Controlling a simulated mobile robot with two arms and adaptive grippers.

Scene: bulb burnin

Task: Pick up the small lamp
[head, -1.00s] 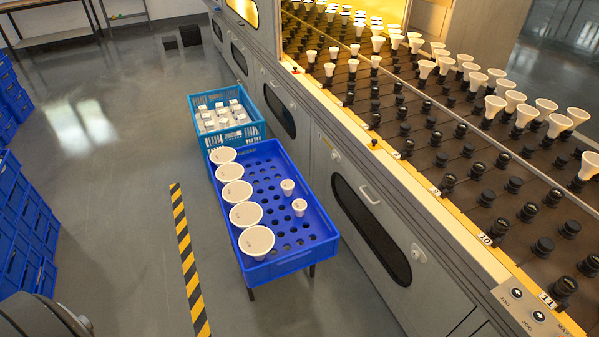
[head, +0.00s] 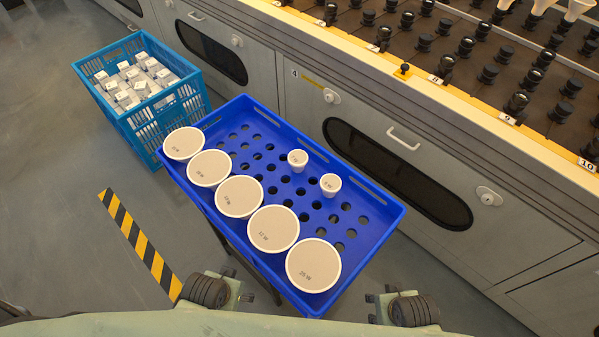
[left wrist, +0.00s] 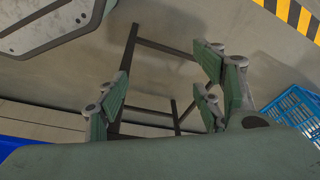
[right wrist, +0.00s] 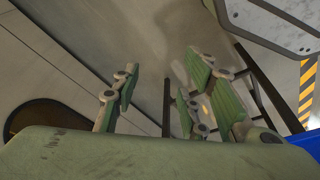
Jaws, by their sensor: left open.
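Two small white lamps stand upright in the blue tray in the head view: one (head: 298,160) towards the back and one (head: 330,184) a little nearer and to the right. Both are far smaller than the large white lamps (head: 240,197) lined up along the tray's left side. My left gripper (left wrist: 165,88) is open and empty in the left wrist view. My right gripper (right wrist: 158,90) is open and empty in the right wrist view. In the head view both grippers are low in front, apart from the small lamps, and only partly show. Neither wrist view shows a lamp.
The blue tray (head: 376,236) has rows of holes and bare room on its right. A lighter blue crate (head: 150,135) of small white boxes stands behind it. A grey machine (head: 400,140) with lamp sockets runs along the right. Striped floor tape (head: 140,245) lies left.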

